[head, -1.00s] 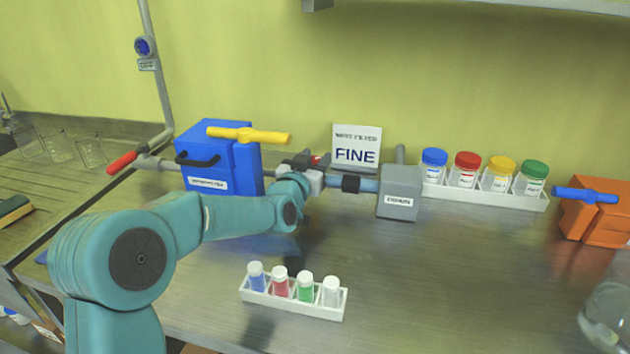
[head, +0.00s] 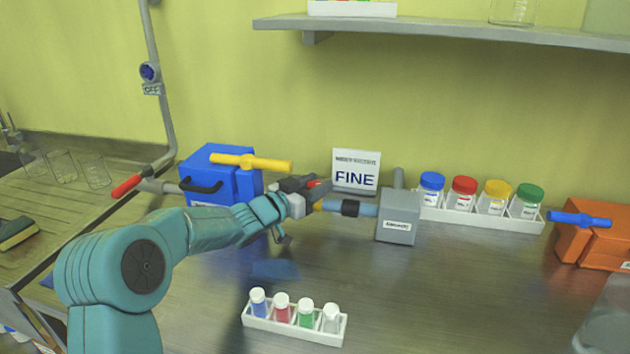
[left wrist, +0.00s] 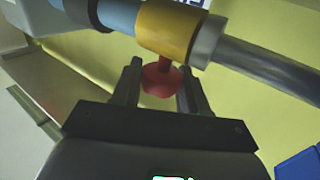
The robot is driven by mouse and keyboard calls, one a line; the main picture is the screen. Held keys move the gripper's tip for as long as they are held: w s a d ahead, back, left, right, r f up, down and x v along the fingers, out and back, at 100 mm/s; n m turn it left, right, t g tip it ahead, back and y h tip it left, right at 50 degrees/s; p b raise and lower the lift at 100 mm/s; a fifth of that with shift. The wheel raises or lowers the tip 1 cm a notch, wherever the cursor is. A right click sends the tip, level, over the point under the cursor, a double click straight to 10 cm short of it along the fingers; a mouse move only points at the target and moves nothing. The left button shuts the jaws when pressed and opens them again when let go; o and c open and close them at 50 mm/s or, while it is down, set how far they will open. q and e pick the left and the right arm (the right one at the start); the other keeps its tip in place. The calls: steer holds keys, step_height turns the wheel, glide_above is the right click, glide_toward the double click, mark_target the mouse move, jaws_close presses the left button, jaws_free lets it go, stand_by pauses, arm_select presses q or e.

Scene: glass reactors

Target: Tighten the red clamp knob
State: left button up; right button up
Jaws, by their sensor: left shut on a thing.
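The red clamp knob (left wrist: 160,80) sits between the two fingers of my left gripper (left wrist: 160,88) in the left wrist view. Its stem joins a yellow clamp band (left wrist: 168,30) around a pipe joint. In the head view a bit of the red knob (head: 315,184) shows by my left gripper (head: 318,188), at the pipe between the blue box and the grey box. My left gripper is shut on the knob. Most of the knob is hidden by the gripper in the head view. My right gripper is not in view.
A blue box (head: 222,160) with a yellow handle stands left of the clamp and a grey box (head: 397,218) right of it. A FINE sign (head: 356,170) stands behind. A small vial rack (head: 292,326) is in front. Jars (head: 464,193) and an orange box (head: 592,240) are at right.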

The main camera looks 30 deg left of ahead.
arm_select(q)
steer(key=shift+r, duration=0.35)
steer(key=o, duration=1)
steer(key=shift+c, duration=0.2)
steer(key=shift+s, duration=0.1)
steer(key=shift+f, duration=0.15)
steer(key=b+v, duration=0.1)
steer(key=v, duration=1.5)
steer(key=shift+s, duration=0.15)
